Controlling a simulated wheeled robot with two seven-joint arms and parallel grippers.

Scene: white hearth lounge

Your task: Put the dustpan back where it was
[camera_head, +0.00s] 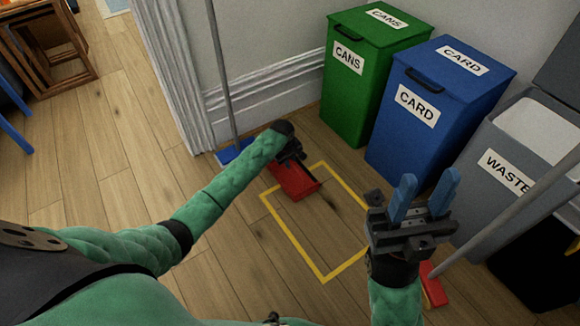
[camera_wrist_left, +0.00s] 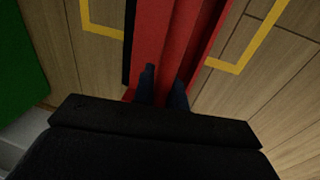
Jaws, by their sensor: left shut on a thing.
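The red dustpan (camera_head: 297,184) is over the far left part of a yellow taped rectangle (camera_head: 291,242) on the floor, overlapping its outline. I cannot tell whether it touches the floor. My left gripper (camera_head: 292,158) is shut on the dustpan at its far end. In the left wrist view the red dustpan (camera_wrist_left: 178,38) runs up between the fingers (camera_wrist_left: 164,88), with yellow tape on both sides; the grip itself is partly hidden by the gripper body. My right gripper (camera_head: 424,196) is raised at the right, its blue fingers apart and empty.
Green cans bin (camera_head: 347,92), blue card bin (camera_head: 413,135) and grey waste bin (camera_head: 488,157) line the wall. A blue-headed broom (camera_head: 235,151) leans at the wall's corner. A red-headed broom (camera_head: 434,287) stands at the right. The floor inside the rectangle's near part is clear.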

